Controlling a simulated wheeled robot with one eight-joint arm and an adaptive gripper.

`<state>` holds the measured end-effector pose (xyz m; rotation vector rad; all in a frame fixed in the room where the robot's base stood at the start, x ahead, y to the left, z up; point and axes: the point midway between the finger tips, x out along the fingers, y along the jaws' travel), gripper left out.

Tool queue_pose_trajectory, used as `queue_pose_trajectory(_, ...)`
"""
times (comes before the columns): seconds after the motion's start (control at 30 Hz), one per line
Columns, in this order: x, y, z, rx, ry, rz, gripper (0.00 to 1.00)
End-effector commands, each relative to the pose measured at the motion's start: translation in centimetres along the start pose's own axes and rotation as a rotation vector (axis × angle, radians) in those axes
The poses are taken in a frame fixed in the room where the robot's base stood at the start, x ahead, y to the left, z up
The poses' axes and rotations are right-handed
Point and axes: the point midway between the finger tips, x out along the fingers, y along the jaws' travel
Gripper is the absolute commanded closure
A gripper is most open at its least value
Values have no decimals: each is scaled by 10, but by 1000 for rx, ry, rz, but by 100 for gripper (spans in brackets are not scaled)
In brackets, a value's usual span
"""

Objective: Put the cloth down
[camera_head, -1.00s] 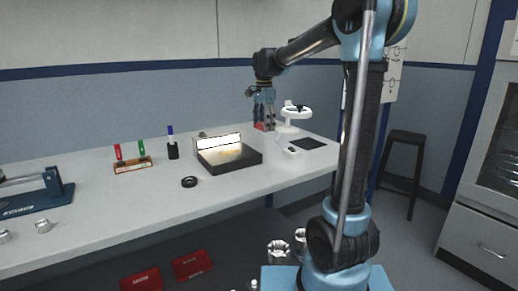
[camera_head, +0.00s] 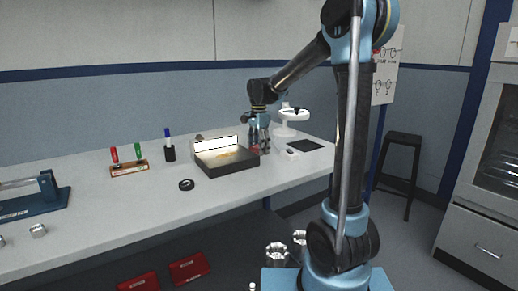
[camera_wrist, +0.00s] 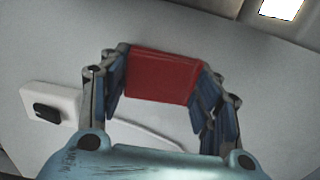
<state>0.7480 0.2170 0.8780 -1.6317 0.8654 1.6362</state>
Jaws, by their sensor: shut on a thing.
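My gripper (camera_head: 259,147) is low over the right part of the bench, just right of the black tray. In the wrist view, my gripper (camera_wrist: 163,90) has its fingers closed on the two sides of a red, folded-looking piece, which I take for the cloth (camera_wrist: 161,77). In the head view only a little red of the cloth (camera_head: 254,149) shows between the fingers. It is at or close to the bench top; I cannot tell whether it touches.
The black tray (camera_head: 228,164) with a lit panel stands left of my gripper. A white stand (camera_head: 290,121) is behind right. A small white box with a black top (camera_wrist: 51,106) and a cable lie beside the gripper. A dark mat (camera_head: 305,145) lies further right.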

Motion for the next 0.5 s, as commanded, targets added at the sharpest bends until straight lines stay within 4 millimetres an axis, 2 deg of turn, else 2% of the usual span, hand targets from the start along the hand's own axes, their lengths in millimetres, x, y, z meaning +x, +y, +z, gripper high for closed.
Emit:
queue_pose_trajectory(0.43, 10, 1, -1, 1, -1, 1, 76)
queue_pose_trajectory(0.47, 11, 1, -1, 1, -1, 1, 39)
queue_pose_trajectory(0.5, 12, 1, -1, 2, -2, 2, 30)
